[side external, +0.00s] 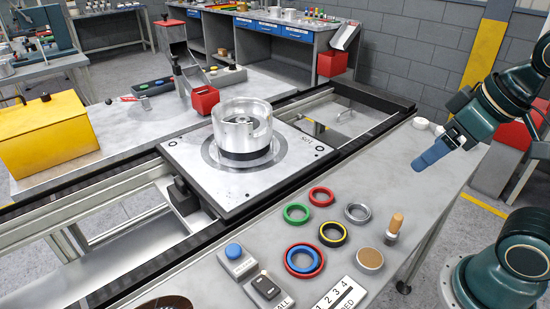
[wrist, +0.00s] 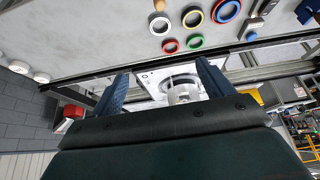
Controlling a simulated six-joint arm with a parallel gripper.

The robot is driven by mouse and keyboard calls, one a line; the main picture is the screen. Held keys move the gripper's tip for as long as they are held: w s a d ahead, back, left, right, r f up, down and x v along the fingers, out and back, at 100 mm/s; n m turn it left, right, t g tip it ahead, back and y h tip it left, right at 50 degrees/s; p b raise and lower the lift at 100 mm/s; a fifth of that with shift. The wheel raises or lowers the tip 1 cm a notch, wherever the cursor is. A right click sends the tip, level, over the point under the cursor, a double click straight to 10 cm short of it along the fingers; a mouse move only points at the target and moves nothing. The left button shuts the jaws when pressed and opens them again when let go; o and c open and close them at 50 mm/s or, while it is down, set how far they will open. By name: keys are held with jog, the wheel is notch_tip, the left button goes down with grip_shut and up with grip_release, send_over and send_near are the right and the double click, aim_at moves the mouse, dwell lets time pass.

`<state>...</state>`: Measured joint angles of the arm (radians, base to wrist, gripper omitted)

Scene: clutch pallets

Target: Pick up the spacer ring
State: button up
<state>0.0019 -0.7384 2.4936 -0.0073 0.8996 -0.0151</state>
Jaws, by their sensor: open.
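Several rings lie flat on the grey bench. The silver ring (side external: 358,220), which looks most like the spacer ring, lies right of the red ring (side external: 321,204) and above right of the black-and-yellow ring (side external: 333,243). In the wrist view the silver ring (wrist: 153,29) shows near the top, beyond the fingers. A green ring (side external: 296,222) and a blue ring inside a red one (side external: 304,273) lie to the left. My gripper (side external: 432,155) is open and empty, high above the right part of the bench, apart from all rings; its two fingers (wrist: 162,82) frame the lower wrist view.
A wooden-handled tool (side external: 395,225) and a tan-topped disc (side external: 370,262) stand close to the silver ring. Left of the rings is a button box (side external: 236,259). A metal clutch housing (side external: 242,125) stands on a pallet (side external: 200,187) on the conveyor. The bench's right part is mostly clear.

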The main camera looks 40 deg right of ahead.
jog(key=w+a+f+n+g+y, duration=0.2)
jog(key=w+f+n, duration=0.2)
jog(key=w+n, duration=0.4)
jog(key=w+a+f+n+g+y, duration=0.2)
jog(key=w+n, duration=0.6)
jog(key=w, duration=0.4)
jog(key=shift+a+f+n+g+y, duration=0.35)
jog(key=shift+f+g, duration=0.25)
jog(key=shift+f, duration=0.6)
send_near(295, 217)
jog(key=shift+a+f, duration=0.3)
jog(key=shift+f, duration=0.2)
jog(key=shift+f, duration=0.1)
jog(key=shift+x, duration=2.5)
